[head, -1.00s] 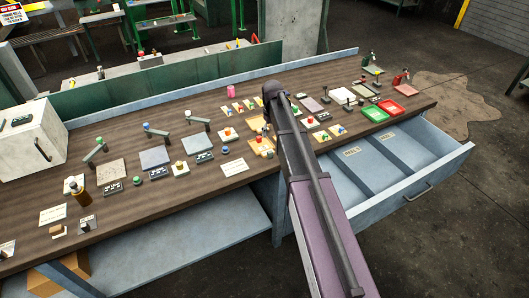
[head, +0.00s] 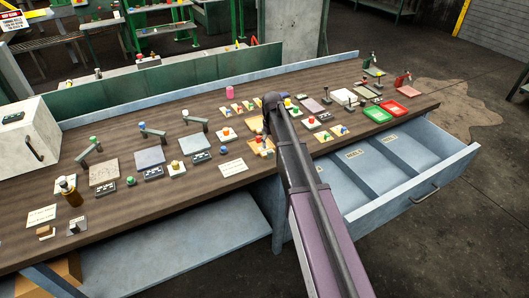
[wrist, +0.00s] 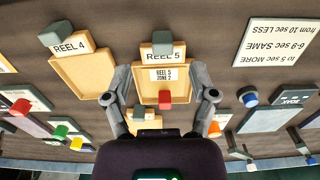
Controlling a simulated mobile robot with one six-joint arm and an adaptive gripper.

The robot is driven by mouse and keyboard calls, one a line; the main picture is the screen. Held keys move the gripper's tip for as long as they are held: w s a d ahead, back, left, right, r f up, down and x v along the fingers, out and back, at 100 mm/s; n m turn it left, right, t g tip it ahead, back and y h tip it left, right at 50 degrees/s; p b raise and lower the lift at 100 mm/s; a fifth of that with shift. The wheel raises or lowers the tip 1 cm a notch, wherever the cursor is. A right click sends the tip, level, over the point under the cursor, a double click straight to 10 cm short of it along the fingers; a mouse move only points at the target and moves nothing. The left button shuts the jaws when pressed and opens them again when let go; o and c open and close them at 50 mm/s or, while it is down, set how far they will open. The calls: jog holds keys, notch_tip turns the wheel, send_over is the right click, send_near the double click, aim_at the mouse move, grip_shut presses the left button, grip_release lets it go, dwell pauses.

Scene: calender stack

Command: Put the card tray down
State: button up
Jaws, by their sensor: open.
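In the wrist view a tan card tray (wrist: 178,95) lies on the bench between the fingers of my gripper (wrist: 163,88). It carries a white card reading "REEL 5 ZONE 2" (wrist: 163,75) and a red knob (wrist: 165,99). A "REEL 5" label and a grey block show at its far end. My gripper is open, one finger on each side of the tray. I cannot tell whether either finger touches it. In the head view my gripper (head: 268,122) is low over the tan trays, and my arm hides part of them.
A second tan tray marked "REEL 4" (wrist: 85,78) lies close on the left in the wrist view. A white notice (wrist: 275,42) is at right. In the head view, green (head: 377,114) and red (head: 394,107) trays stand farther right, above an open drawer (head: 400,165).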

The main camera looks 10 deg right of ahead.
aim_at(270, 151)
jog(key=shift+f, duration=0.1)
dwell(0.3)
jog(key=shift+w+a+f+b, duration=0.1)
jog(key=shift+f+b, duration=1.2)
jog(key=shift+w+a+f+b, duration=0.1)
jog(key=shift+f+b, duration=1.15)
jog(key=shift+b, duration=0.05)
jog(key=shift+s, duration=0.1)
grip_shut()
